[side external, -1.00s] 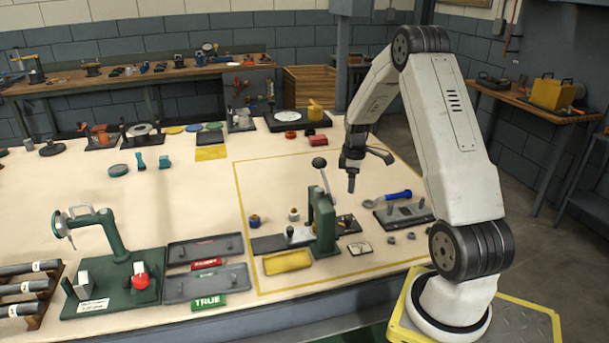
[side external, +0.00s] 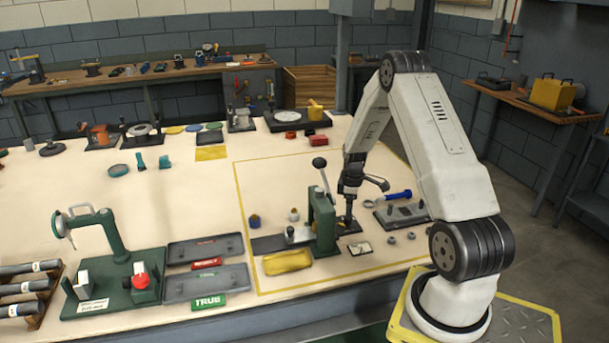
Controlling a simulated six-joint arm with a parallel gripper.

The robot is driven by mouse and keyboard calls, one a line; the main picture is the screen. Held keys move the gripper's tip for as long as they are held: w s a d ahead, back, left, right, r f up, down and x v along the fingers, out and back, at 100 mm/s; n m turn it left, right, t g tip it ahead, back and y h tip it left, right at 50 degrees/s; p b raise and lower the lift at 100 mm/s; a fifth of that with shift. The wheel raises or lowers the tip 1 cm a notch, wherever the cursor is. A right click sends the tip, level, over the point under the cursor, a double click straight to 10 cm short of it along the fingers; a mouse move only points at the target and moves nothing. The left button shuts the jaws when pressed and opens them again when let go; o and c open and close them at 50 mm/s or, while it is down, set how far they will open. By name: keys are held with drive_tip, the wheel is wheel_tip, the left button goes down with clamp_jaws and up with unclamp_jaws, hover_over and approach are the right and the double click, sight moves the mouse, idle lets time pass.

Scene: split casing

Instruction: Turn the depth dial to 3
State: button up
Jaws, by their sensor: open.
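The green lever press (side external: 322,225) stands inside the yellow-outlined area, its lever with a black ball knob (side external: 319,162) raised. A small dark block (side external: 345,229) sits at the right side of the press base. My gripper (side external: 348,221) points straight down at this block, just right of the press body. Its jaws are open, but the fingers look small and merge with the dark block, so I cannot tell whether they touch it. The depth dial and its numbers are too small to make out; it may be at that block, partly hidden by the fingers.
A blue-handled tool (side external: 395,196) and a grey fixture (side external: 402,213) stand close on the right.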

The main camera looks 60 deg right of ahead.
sight(346, 221)
drive_tip(key=shift+f, duration=2.5)
clamp_jaws()
